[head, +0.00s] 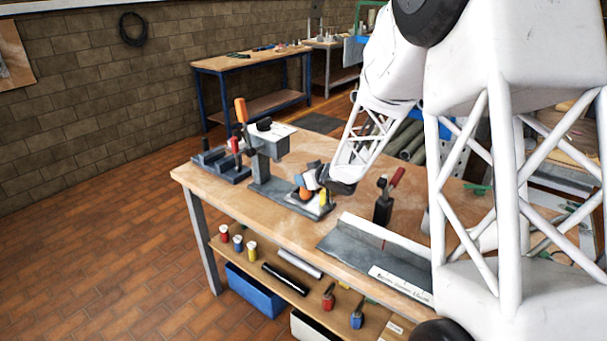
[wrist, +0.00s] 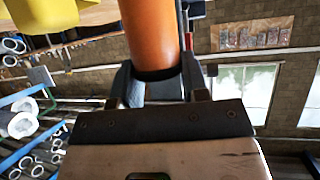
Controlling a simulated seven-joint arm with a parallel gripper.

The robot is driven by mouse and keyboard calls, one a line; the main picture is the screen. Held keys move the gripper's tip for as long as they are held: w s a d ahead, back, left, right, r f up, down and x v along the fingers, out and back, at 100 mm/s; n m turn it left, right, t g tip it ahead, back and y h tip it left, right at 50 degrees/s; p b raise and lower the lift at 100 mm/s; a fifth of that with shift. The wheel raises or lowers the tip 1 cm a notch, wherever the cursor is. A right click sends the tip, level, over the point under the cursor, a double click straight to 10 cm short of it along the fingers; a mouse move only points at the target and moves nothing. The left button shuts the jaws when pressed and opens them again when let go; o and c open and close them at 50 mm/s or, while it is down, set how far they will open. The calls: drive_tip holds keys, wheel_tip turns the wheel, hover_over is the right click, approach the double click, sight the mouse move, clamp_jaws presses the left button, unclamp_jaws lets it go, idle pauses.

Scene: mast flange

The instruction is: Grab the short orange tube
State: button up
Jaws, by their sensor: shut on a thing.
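The short orange tube (wrist: 152,38) stands out large in the wrist view, between the two dark fingers of my gripper (wrist: 160,88). The fingers are shut on it near its lower end in that view. The tube's far end runs out of the top of that picture. In the head view, my gripper (head: 318,180) is low over the workbench, and a small part of the orange tube (head: 304,193) shows by its fingers. The gripper hides much of it there, and I cannot tell whether it touches the light holder (head: 318,209) below.
A yellow piece (head: 323,197) stands close beside my gripper. A taller orange piece (head: 241,110) rises from a dark clamp stand to the left. A red-handled tool (head: 384,202) and a grey plate (head: 352,247) are to the right. Bare bench (head: 260,212) lies in front.

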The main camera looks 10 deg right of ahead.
drive_tip(key=s+r, duration=0.1)
drive_tip(key=s, duration=0.9)
drive_tip(key=shift+s+d, duration=0.3)
drive_tip(key=shift+d, duration=0.1)
drive_tip(key=shift+w, duration=0.1)
